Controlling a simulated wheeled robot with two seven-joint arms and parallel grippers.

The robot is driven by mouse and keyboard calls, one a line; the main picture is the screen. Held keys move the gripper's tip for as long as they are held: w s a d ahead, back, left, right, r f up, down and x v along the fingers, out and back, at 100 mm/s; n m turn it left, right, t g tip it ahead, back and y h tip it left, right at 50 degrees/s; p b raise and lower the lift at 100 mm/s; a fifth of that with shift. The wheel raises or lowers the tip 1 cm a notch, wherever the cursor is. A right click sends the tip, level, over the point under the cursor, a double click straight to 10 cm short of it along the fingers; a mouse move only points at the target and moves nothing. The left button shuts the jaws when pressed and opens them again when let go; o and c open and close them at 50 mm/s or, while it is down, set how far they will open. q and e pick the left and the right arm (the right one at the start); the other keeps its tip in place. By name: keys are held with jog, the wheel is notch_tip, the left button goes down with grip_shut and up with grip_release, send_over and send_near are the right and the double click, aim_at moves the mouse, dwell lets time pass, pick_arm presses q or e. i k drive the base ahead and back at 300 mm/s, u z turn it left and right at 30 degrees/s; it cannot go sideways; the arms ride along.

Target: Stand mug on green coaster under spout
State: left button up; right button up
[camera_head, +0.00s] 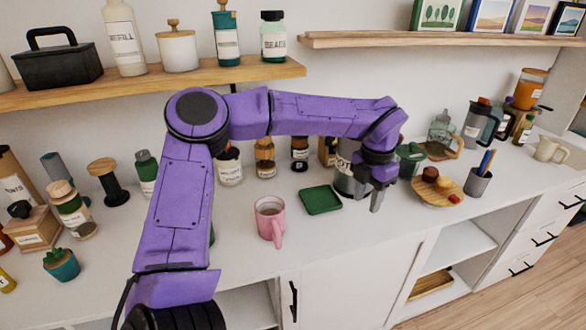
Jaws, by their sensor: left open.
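A pink mug (268,221) stands upright on the white counter (340,235), its handle pointing toward the front right. A square green coaster (320,200) lies flat and empty behind and to the right of the mug. A grey labelled container (345,178) stands right of the coaster, partly hidden by my left arm and gripper; I cannot make out a spout on it. My left gripper (374,200) points down just in front of this container, right of the coaster and apart from the mug. It is open and empty. My right gripper is out of view.
A round wooden board (425,194) with small foods and a grey pencil cup (478,182) stand right of my gripper. Jars, including a white-labelled one (229,168), line the back. The counter between mug and front edge is clear.

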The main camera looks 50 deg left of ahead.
aim_at(320, 205)
jog(key=z, duration=1.35)
jog(key=k, duration=1.85)
jog(key=u, duration=0.8)
